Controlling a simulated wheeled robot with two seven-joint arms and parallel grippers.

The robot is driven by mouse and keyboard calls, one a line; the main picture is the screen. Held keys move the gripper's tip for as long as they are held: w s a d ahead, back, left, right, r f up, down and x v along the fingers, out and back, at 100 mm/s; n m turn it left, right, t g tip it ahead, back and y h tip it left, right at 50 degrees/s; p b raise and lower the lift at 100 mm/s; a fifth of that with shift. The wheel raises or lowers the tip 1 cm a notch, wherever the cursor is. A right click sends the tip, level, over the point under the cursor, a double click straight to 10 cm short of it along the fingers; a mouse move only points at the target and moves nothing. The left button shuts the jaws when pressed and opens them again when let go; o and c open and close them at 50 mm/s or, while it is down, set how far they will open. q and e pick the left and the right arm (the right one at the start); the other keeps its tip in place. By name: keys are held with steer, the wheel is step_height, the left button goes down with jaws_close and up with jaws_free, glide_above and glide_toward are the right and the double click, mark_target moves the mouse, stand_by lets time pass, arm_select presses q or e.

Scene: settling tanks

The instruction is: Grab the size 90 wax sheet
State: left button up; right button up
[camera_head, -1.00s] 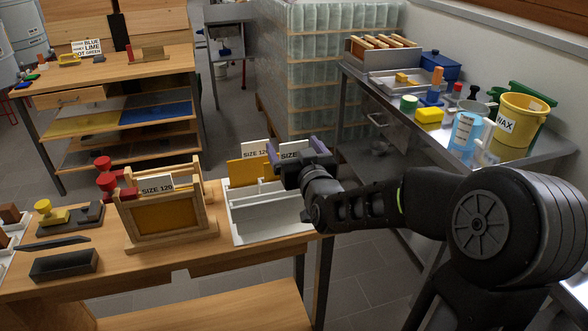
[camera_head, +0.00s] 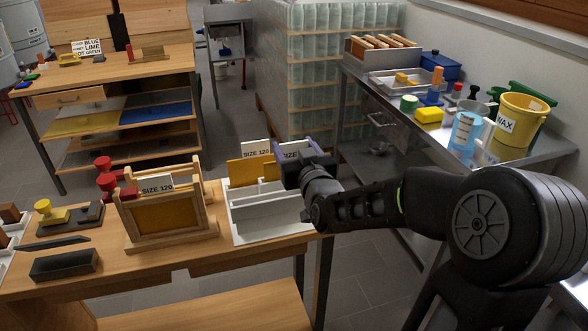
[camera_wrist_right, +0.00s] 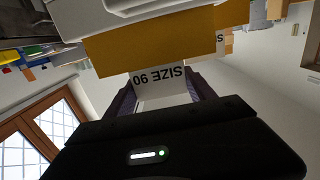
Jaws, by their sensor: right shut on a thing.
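The size 90 wax sheet (camera_wrist_right: 160,42) is a yellow-orange panel with a white "SIZE 90" label (camera_wrist_right: 158,80), upside down in the right wrist view. My right gripper (camera_wrist_right: 163,92) is shut on this label, one finger on each side. In the head view my right gripper (camera_head: 292,150) is over the right part of a white slotted rack (camera_head: 268,222). A strip of the yellow sheet (camera_head: 271,171) shows just left of it above the rack. The sheet's lower part is hidden, so I cannot tell whether it is clear of the slot. My left gripper is out of view.
Another yellow sheet (camera_head: 242,172) with its own size label (camera_head: 256,148) stands in the rack beside the held one. A wooden frame labelled "SIZE 120" (camera_head: 128,222) stands left of the rack. A steel table (camera_head: 545,150) with containers is at the right.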

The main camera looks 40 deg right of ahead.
steer(key=c, duration=0.3)
steer(key=shift+c, duration=0.2)
step_height(320, 180, up, 10)
stand_by(0.4)
stand_by(0.4)
